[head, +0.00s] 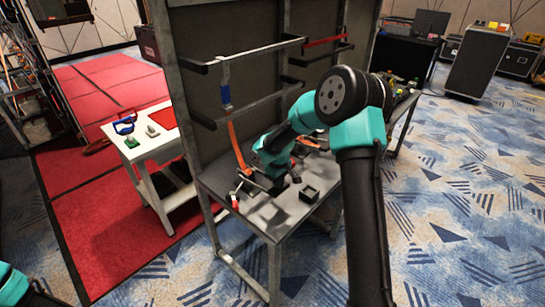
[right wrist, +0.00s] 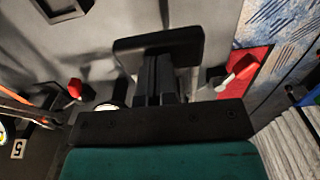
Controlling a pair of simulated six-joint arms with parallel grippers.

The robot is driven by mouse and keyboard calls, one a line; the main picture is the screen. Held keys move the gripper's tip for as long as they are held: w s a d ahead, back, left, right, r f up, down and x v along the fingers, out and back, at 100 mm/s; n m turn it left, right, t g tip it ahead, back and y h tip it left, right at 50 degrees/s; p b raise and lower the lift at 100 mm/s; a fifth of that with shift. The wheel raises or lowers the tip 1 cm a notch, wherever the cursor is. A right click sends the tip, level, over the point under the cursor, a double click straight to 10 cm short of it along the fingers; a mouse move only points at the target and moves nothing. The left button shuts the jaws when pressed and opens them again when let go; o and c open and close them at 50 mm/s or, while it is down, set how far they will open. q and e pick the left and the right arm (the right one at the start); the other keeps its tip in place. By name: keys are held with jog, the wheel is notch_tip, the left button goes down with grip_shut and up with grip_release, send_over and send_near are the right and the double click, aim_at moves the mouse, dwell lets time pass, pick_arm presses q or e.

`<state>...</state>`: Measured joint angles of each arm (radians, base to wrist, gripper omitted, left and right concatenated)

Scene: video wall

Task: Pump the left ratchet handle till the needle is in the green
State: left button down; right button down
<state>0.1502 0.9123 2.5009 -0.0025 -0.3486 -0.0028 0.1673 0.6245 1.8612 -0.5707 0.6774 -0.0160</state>
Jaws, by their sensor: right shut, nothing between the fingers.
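My right gripper (head: 272,188) is low over the grey bench top (head: 262,217) in the head view. In the right wrist view its black fingers (right wrist: 160,75) are together with nothing between them. A small red-tipped lever (head: 235,201) stands at the bench's left front, left of the gripper and apart from it. The right wrist view shows a red knob (right wrist: 75,88) on the left and a red piece with a pale handle (right wrist: 240,70) on the right; I cannot tell which is the left ratchet handle. No needle or green zone can be read. My left gripper is out of view.
A black square open box (head: 309,194) sits on the bench right of the gripper. A grey frame with rails (head: 245,51) rises behind. A white side table (head: 150,145) with a blue-handled item (head: 125,123) stands at left. Carpet is clear at lower right.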

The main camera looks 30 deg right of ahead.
jog(key=shift+f, duration=3.6)
jog(key=shift+r, duration=5.3)
jog(key=s+a+f+y, duration=0.1)
jog(key=a+f, duration=0.1)
jog(key=a, duration=0.7)
jog(key=s+a+f+m+y, duration=0.1)
jog(key=s+a+f, duration=0.3)
jog(key=s+f, duration=0.6)
jog(key=s+a+f+m+y, duration=0.1)
jog(key=s+a+f+m, duration=0.3)
jog(key=s+f, duration=0.6)
jog(key=s, duration=0.3)
jog(key=shift+s+t+y, duration=0.15)
jog(key=shift+t+y, duration=0.25)
